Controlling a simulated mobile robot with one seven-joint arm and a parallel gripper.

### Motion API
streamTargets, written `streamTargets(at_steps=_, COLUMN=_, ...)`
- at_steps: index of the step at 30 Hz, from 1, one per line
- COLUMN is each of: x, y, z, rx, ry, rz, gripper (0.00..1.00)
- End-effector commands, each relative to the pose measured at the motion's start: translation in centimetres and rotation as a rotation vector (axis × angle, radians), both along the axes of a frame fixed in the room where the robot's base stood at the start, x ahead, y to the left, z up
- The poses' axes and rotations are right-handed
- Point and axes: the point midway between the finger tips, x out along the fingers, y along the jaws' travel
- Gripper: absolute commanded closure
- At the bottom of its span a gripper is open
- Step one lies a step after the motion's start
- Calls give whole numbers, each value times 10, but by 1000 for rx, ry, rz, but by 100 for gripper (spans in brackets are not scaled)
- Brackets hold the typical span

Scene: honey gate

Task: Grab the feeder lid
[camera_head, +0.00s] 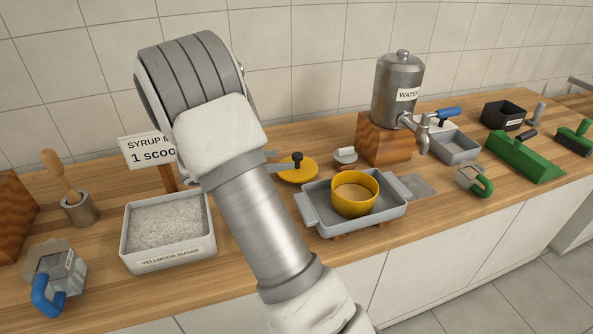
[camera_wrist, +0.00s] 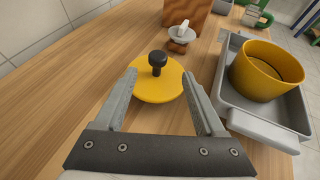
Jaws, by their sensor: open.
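The feeder lid (camera_wrist: 158,86) is a flat yellow disc with a black knob (camera_wrist: 158,60) on top. It lies on the wooden counter, left of the grey tray in the head view (camera_head: 299,171). My gripper (camera_wrist: 156,78) is open and empty. In the wrist view its two fingers point toward the lid, one on each side of its near part, with the knob beyond and between the tips. I cannot tell how high the fingers are above the counter. In the head view my arm hides most of the gripper.
A grey tray (camera_head: 314,213) holding a yellow pot (camera_head: 354,194) stands close right of the lid. A small white-topped object (camera_head: 345,156) and a wooden block (camera_head: 384,139) under the water tank (camera_head: 398,88) are behind. A sugar bin (camera_head: 167,229) stands left. Bare counter lies left of the lid.

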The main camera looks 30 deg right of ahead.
Motion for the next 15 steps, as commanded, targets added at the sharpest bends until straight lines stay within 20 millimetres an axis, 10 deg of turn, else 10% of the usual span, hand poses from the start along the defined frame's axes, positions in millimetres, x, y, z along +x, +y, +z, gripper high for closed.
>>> streamTargets(at_steps=15, x=9, y=-62, z=-26, rx=0, ry=-1, rz=-2, gripper=28)
